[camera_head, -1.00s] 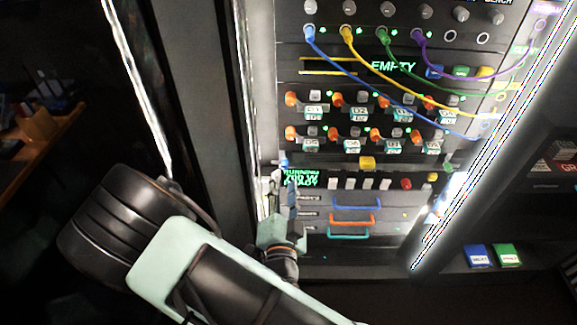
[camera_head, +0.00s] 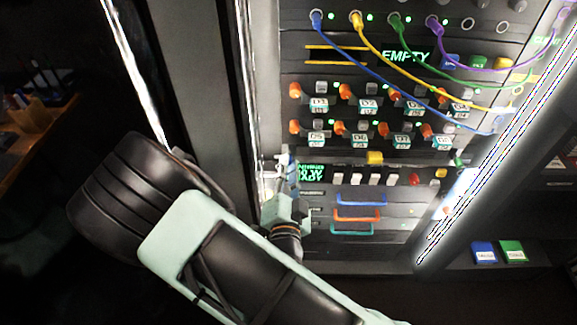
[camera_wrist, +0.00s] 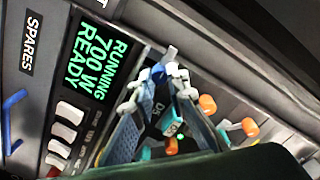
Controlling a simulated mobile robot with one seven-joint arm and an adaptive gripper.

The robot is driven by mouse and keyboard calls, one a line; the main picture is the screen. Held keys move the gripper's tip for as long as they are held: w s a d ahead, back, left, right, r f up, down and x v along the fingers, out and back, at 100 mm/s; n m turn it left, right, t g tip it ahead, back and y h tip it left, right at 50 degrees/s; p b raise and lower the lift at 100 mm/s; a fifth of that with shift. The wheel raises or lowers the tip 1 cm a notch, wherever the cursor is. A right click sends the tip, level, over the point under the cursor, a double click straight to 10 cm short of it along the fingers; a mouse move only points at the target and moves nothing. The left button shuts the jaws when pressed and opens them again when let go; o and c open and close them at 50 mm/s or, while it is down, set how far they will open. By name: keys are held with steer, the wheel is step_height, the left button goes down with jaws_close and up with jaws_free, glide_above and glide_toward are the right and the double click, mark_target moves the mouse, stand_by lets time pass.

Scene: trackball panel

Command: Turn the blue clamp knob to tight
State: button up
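The blue clamp knob (camera_wrist: 158,73) shows in the wrist view as a small blue piece just beyond and between my fingertips, beside the green-lit display. My gripper (camera_wrist: 160,82) has its two fingers apart, one on each side of the knob. I cannot tell whether either finger touches it. In the head view my gripper (camera_head: 287,160) points up against the left edge of the panel, just left of the display, and covers the knob there. The knob's setting cannot be read.
The lit display (camera_head: 311,175) and white switches (camera_head: 355,179) are right of my gripper. Orange-handled levers (camera_head: 340,128) stand in rows above. Coloured cables (camera_head: 385,70) hang across the upper panel. Blue, orange and teal handles (camera_head: 358,215) stick out below. A frame post (camera_head: 205,120) stands left.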

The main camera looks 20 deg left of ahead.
jaws_close()
steer(key=m+p, duration=0.1)
steer(key=m, duration=3.4)
steer(key=shift+a+f+m, duration=0.1)
steer(key=shift+a+m, duration=0.05)
steer(key=shift+m, duration=0.25)
steer(key=o, duration=0.7)
jaws_free()
steer(key=shift+o, duration=0.2)
